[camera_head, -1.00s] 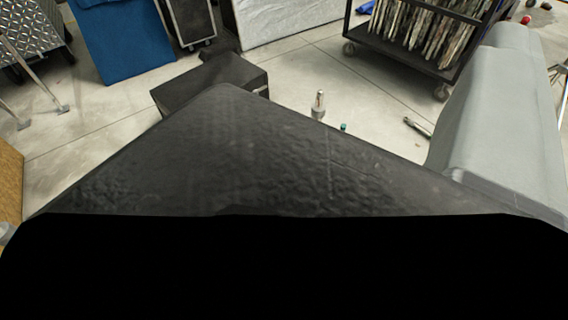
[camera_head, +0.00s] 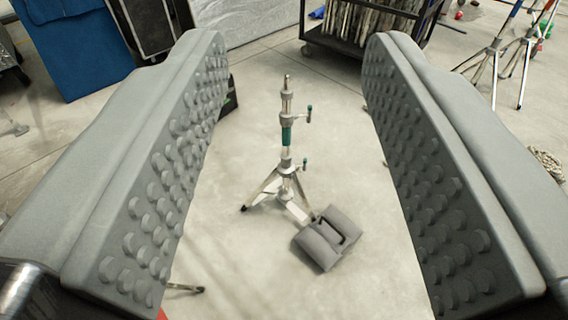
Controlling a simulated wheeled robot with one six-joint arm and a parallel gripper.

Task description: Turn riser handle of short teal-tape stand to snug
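The short stand (camera_head: 286,165) stands upright on the concrete floor, in the middle of the view. It has a band of teal tape (camera_head: 286,136) on its column and spread silver legs. A second, similar handle (camera_head: 304,164) sits lower, by the leg collar. I cannot tell how tight either one is. My gripper (camera_head: 298,60) is open and empty. Its two grey studded fingers frame the stand from left and right, apart from it and nearer to me.
A grey sandbag (camera_head: 327,238) lies at the stand's foot on the right. A black wheeled cart (camera_head: 364,32) holding upright panels is behind. More stands (camera_head: 511,50) with coloured tape are at the upper right. Blue-covered cargo (camera_head: 76,45) is at the upper left. Floor around the stand is mostly clear.

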